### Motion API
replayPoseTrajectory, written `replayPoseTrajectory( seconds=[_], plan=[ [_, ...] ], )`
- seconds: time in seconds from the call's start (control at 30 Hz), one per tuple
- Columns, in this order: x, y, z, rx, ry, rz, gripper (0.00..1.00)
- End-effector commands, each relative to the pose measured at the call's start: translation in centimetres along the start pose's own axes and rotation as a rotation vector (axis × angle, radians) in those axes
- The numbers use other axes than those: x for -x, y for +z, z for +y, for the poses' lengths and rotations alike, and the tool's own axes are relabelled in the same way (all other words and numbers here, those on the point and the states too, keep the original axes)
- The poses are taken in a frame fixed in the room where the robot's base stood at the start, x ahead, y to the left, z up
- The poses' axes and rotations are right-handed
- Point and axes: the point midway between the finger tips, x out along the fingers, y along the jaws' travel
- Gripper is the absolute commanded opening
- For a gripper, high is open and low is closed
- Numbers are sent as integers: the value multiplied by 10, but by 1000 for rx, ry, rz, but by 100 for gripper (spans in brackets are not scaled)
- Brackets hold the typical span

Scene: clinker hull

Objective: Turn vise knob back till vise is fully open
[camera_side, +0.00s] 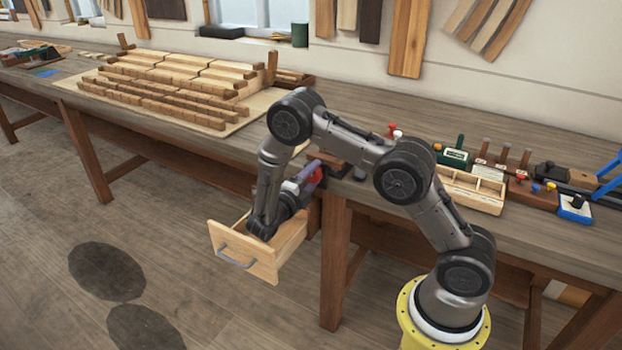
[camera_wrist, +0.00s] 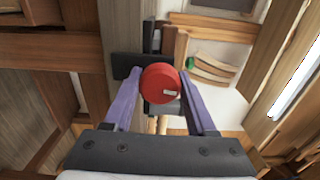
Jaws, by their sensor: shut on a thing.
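The round red vise knob (camera_wrist: 161,83) sits in the middle of the wrist view, with a small white mark on its face. The gripper (camera_side: 308,176) also shows in the side view, partly hidden by my wrist. The dark vise (camera_wrist: 128,65) shows behind the knob. How far its jaws stand apart cannot be told.
A pulled-out wooden drawer (camera_side: 232,255) with a grey handle is just below my wrist. A slatted wooden hull form (camera_side: 175,85) lies on the bench to the left. A compartment tray (camera_side: 470,190) and several tools are on the right. The floor left of the drawer is clear.

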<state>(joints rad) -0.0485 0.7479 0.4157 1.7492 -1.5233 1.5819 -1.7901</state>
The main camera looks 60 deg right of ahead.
Motion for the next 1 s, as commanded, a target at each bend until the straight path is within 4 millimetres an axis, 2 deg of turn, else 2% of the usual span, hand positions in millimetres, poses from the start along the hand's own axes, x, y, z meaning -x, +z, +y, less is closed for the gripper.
replayPoseTrajectory(
  seconds=[0.17,0.5,0.8,1.0],
  plan=[
    [0,-1,1,153,0,0,1],
    [0,0,1,188,1,-1,1],
    [0,0,1,446,1,-1,1],
    [0,0,0,473,0,-1,1]
  ],
)
